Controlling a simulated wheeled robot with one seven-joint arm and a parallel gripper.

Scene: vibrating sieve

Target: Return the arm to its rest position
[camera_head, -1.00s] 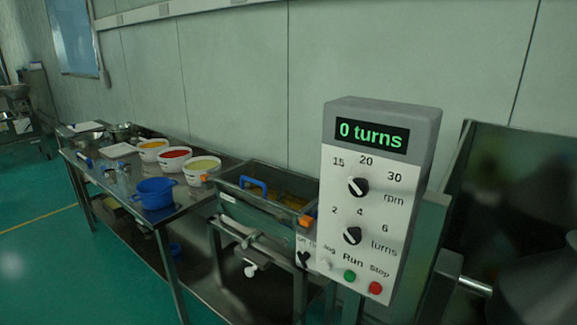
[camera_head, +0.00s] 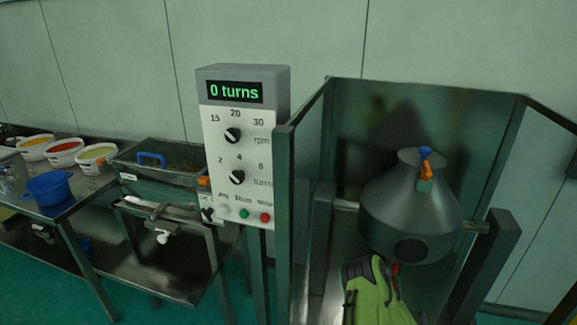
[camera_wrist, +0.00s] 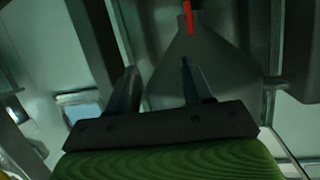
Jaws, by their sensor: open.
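My gripper (camera_wrist: 158,70) is open in the wrist view, its two dark fingers apart with nothing between them. A grey conical vessel (camera_wrist: 205,62) with a red part at its top lies beyond the fingers. In the head view the same kind of grey vessel (camera_head: 410,215) hangs in a metal frame, with an orange and blue fitting (camera_head: 425,168) on its neck. My green arm end (camera_head: 375,292) shows just below and in front of the vessel at the lower right. The fingers cannot be made out there.
A control box (camera_head: 238,150) reading "0 turns" stands left of the frame's metal guard panel (camera_head: 300,190). Further left are a sieve unit (camera_head: 160,168) with a blue handle and a steel table holding a blue pot (camera_head: 47,188) and several white tubs. Green floor lies in front.

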